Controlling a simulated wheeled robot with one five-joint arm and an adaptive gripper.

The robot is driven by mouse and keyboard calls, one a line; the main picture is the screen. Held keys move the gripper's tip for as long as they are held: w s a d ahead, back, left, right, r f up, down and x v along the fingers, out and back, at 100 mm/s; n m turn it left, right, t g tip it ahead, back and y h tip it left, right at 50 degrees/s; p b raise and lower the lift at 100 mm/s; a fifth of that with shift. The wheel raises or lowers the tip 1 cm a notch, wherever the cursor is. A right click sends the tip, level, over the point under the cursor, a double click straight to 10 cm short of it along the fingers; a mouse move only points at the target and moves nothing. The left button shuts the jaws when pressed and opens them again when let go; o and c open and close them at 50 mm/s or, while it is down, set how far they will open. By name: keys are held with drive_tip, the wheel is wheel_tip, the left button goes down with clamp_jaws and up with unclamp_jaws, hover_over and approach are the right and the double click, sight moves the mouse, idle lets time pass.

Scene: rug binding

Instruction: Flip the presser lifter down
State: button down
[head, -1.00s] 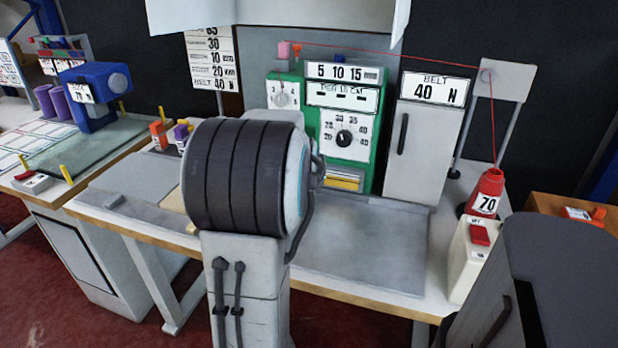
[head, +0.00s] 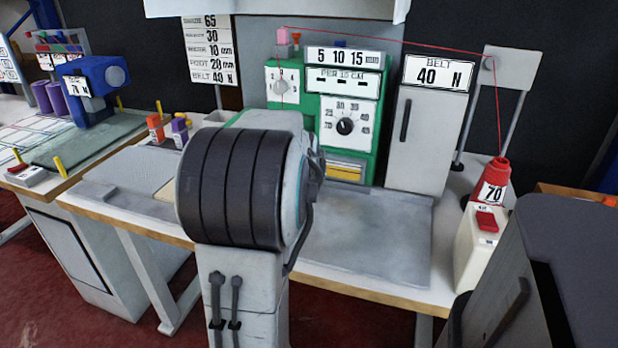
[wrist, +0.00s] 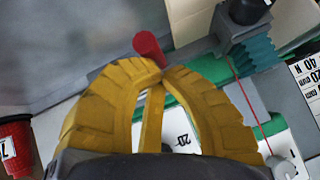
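In the wrist view, a short red-knobbed lever (wrist: 147,43), which looks like the presser lifter, sticks out beside a green machine part. My gripper (wrist: 163,71) has yellow fingers whose tips come together just below the lever's lower end. No object shows between the fingers. I cannot tell whether the tips touch the lever. In the head view, the green sewing machine (head: 373,62) stands at the back of the table. My own arm covers its lower left part, and hides the gripper and the lever there.
A red thread cone (head: 492,187) and a cream box with a red switch (head: 487,221) stand at the table's right. A grey cabinet (head: 428,135) stands beside the machine. A grey plate (head: 365,240) in front is clear. Orange and purple bottles (head: 155,128) stand at left.

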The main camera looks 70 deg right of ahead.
drive_tip(key=shift+f, duration=0.15)
drive_tip(key=shift+r+p, duration=0.5)
drive_tip(key=shift+r, duration=0.05)
drive_tip(key=r+p, duration=0.3)
drive_tip(key=r, duration=0.1)
drive_tip(key=shift+s, duration=0.3)
drive_tip(key=v, duration=0.9)
drive_tip(key=shift+a+p, duration=0.3)
drive_tip(key=shift+a, duration=0.1)
